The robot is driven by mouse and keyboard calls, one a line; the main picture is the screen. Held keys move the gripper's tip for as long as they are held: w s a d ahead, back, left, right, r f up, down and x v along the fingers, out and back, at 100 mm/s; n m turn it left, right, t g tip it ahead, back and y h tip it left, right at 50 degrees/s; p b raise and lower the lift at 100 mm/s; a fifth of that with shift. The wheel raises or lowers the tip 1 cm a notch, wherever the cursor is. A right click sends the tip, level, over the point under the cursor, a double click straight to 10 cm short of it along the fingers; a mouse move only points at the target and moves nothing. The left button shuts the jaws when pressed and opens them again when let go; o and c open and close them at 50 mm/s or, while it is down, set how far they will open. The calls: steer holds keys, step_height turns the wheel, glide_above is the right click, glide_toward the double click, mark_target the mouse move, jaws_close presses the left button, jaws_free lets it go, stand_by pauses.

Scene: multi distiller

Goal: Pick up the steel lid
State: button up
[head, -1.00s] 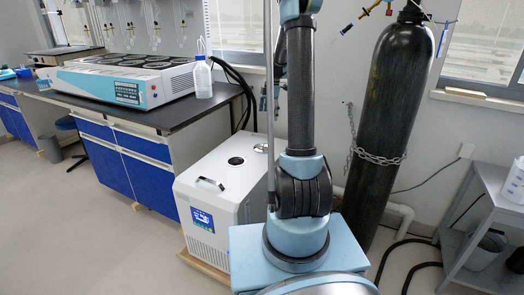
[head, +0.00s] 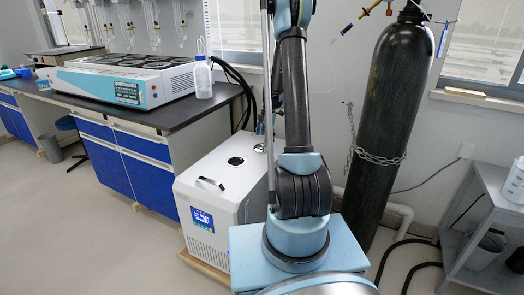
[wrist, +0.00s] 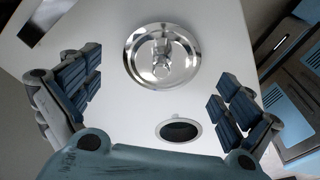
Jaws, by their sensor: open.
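The steel lid (wrist: 188,68) is round and shiny with a knob in its middle. It lies on the white top of the chiller box (wrist: 222,28). In the head view a small part of the lid (head: 259,148) shows at the right of the box's top, beside my arm. My gripper (wrist: 160,77) is open and empty, with its blue-padded fingers spread to the left and right of the lid in the wrist view. The fingers do not appear to touch the lid. In the head view my arm hides most of the gripper.
A round dark opening (wrist: 180,131) is in the box top near the lid. A bench (head: 160,122) stands to the left and a chained black gas cylinder (head: 388,120) to the right. A grey cart (head: 485,235) is at the far right.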

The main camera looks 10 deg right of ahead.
steer(key=shift+a+f, duration=0.2)
steer(key=shift+f, duration=1.2)
steer(key=shift+s, duration=0.1)
steer(key=c, duration=1.4)
steer(key=shift+r, duration=0.1)
steer(key=shift+c, duration=0.2)
